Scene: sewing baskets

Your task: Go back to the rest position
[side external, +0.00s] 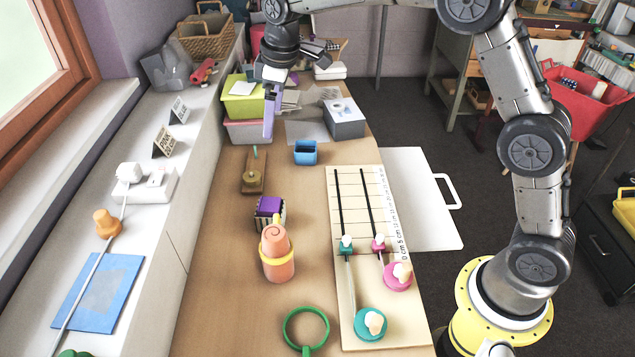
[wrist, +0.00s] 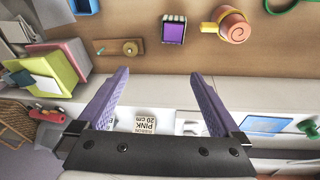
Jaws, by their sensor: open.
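My gripper (side external: 270,112) is raised over the far part of the table, with its purple fingers pointing down. In the wrist view my gripper (wrist: 157,92) shows its two purple fingers spread wide, with nothing held between them. Below and between the fingers in that view are the table's edge and the white sill with a printed card (wrist: 146,121) reading "RIBBON PINK 20 cm". My gripper touches nothing that I can see.
On the table are a wooden board with a ruler (side external: 338,300), an orange spiral-topped container (side external: 278,262), a purple-topped box (side external: 268,208), a blue cup (side external: 305,152), a green ring (side external: 287,325) and a grey box (side external: 345,122). Green and pink bins (side external: 243,105) stand at the far left.

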